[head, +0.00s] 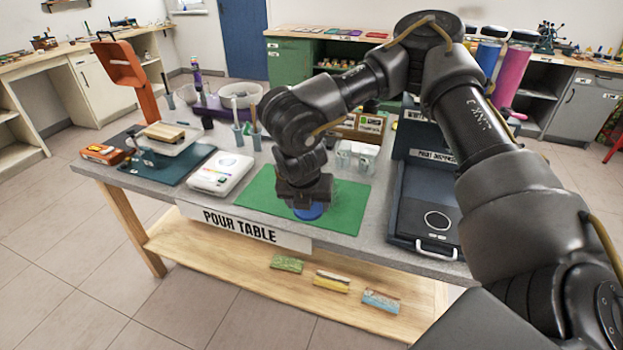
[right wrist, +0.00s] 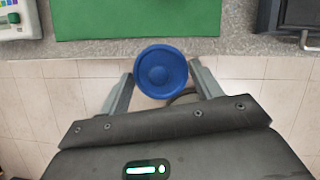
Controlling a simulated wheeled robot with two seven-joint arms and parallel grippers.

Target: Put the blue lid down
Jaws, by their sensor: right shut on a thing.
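In the head view the lid (head: 310,211) shows just below my right gripper (head: 306,203), over the front part of the green mat (head: 262,192). I cannot tell from the head view whether the lid touches the mat. My left gripper is not in view.
The grey pour table (head: 385,205) carries a white device (head: 222,174) left of the mat and a dark tray with a handle (head: 432,205) to the right. Clear cups (head: 358,158) stand behind the mat. Most of the mat is bare.

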